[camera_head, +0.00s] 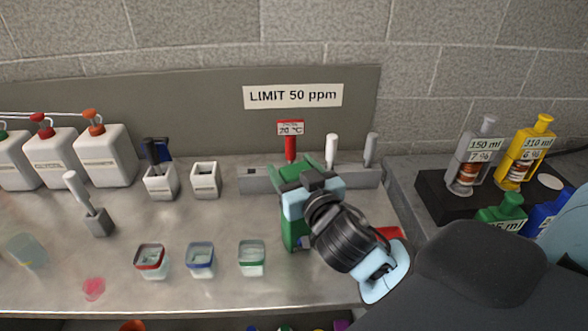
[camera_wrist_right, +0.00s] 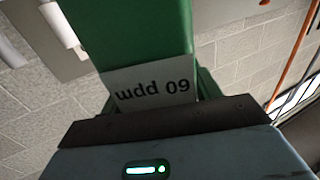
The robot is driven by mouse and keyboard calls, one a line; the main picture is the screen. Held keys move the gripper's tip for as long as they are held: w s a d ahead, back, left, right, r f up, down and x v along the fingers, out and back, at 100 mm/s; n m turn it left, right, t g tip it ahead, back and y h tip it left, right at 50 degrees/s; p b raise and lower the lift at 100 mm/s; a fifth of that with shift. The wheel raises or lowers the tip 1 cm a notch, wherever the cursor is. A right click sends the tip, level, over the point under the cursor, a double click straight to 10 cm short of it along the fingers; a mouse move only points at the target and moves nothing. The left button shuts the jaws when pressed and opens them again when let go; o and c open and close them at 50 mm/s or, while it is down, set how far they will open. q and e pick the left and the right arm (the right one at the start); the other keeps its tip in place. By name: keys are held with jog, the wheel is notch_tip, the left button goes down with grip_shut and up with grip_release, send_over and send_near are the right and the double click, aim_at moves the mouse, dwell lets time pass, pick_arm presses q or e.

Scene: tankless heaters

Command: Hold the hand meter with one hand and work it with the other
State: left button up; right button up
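The hand meter appears to be the green block (camera_head: 292,232) in front of the grey rack, partly hidden behind my right gripper (camera_head: 311,186). In the right wrist view the green body (camera_wrist_right: 140,38) fills the upper middle, with a white panel that reads 60 ppm upside down. My right gripper is closed around it, its dark finger pads (camera_wrist_right: 165,121) against the green body. I cannot tell whether the meter touches the bench. My left gripper is in neither view.
Three small cups with red (camera_head: 150,249), blue (camera_head: 200,247) and green rims (camera_head: 251,245) stand in front. A red 20 °C probe (camera_head: 290,146) and white-handled sticks stand in the grey rack (camera_head: 262,181). White jugs (camera_head: 105,158) are left; bottles (camera_head: 524,152) stand right on a black tray.

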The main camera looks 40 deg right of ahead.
jog(key=c, duration=0.7)
jog(key=o, duration=1.2)
notch_tip(320, 180, up, 10)
jog(key=shift+r, duration=0.1)
